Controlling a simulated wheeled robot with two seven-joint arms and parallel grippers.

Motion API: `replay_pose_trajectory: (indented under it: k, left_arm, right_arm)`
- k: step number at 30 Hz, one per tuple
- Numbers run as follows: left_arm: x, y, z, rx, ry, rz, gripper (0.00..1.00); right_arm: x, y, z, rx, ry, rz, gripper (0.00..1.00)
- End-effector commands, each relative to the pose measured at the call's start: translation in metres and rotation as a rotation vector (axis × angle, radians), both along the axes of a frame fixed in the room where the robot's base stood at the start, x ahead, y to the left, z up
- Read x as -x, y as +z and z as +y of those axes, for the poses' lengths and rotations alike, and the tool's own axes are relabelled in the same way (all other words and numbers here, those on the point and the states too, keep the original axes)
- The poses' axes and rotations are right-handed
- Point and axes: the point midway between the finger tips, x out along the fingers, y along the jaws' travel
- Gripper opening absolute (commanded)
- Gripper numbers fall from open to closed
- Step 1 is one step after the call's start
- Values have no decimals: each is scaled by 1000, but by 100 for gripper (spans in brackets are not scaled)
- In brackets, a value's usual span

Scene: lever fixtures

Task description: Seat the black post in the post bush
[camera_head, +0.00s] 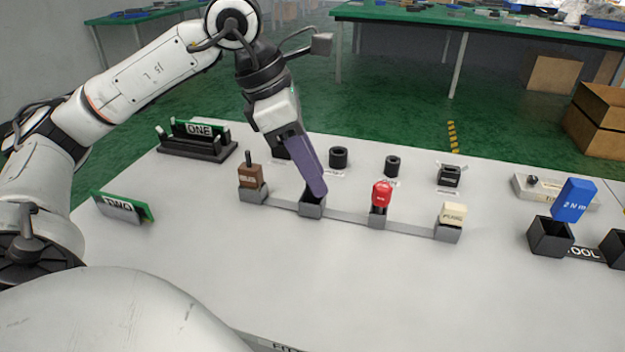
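My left gripper (315,188) points down at the second grey holder (312,210) in the front row. Its long purple-grey finger side reaches the holder's mouth. Its opening and anything between its fingers are hidden. A brown block with a thin black post (249,158) sticking up stands in the leftmost holder (253,193), left of the gripper and apart from it. Behind the row are black round bushes (338,157) and (392,166); another black piece (281,150) is partly hidden by the gripper. I cannot tell which is the post bush. My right gripper is out of view.
A red-topped piece (381,193) and a cream block (453,213) fill the holders to the right. A black square fixture (449,175) is behind. A blue tool (573,200) stands at the right. The front table is clear.

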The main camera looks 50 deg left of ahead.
Motion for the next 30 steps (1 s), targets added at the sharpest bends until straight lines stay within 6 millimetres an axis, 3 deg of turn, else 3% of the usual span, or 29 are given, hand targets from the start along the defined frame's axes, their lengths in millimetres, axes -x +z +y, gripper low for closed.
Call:
replay_pose_trajectory:
  k: [1,5,14,30]
  left_arm:
    - [0,0,0,0,0,0,19]
    - [0,0,0,0,0,0,0]
    - [0,5,0,1,-1,-2,0]
    - [-3,98,0,2,8,-3,0]
  right_arm:
    - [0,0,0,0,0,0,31]
    - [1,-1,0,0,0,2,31]
    - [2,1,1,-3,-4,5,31]
    - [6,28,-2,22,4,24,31]
